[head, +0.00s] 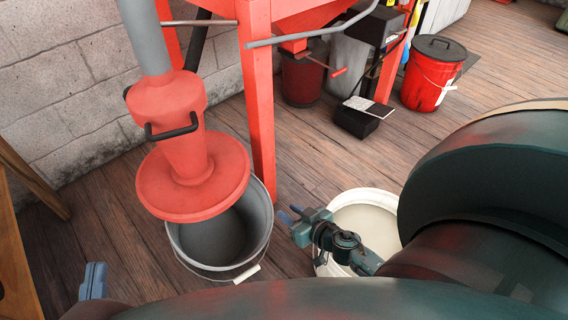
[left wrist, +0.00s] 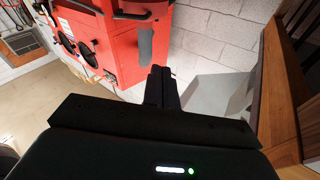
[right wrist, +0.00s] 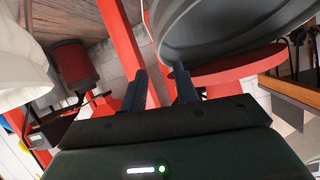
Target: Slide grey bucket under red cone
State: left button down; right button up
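The grey bucket (head: 257,232) stands on the wooden floor below the red cone (head: 190,160). The cone's wide round flange covers the bucket's left and back part; the bucket's front right opening shows. The bucket's wire handle with a white grip hangs at the front. My right gripper (head: 290,213) is open, to the right of the bucket. In the right wrist view the bucket (right wrist: 215,25) is close to one fingertip; I cannot tell whether they touch. My left gripper (head: 94,281) is left of the bucket, low in the head view. Its fingers look shut and empty in the left wrist view (left wrist: 162,85).
A white bucket (head: 330,264) with pale contents stands right of the grey one, partly behind my right gripper. A red machine's leg (head: 259,110) stands just behind the grey bucket. A lidded red bucket (head: 430,80) is farther back. A wooden frame (head: 15,260) is at left.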

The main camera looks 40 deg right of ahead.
aim_at(264, 196)
jog(key=b+x, duration=0.3)
jog(key=x, duration=0.6)
jog(key=shift+f, duration=0.2)
jog(key=b+x, duration=0.1)
jog(key=x, duration=0.2)
pick_arm(q)
jog(key=shift+w+d+n+h, duration=0.1)
jog(key=shift+d+n+h, duration=0.3)
jog(key=shift+d+h, duration=0.1)
pick_arm(e)
jog(key=shift+w+a+f, duration=0.1)
jog(key=shift+w, duration=0.3)
jog(key=shift+c, duration=0.4)
grip_shut()
pick_arm(q)
jog(key=shift+a, duration=0.1)
jog(key=shift+f, duration=0.15)
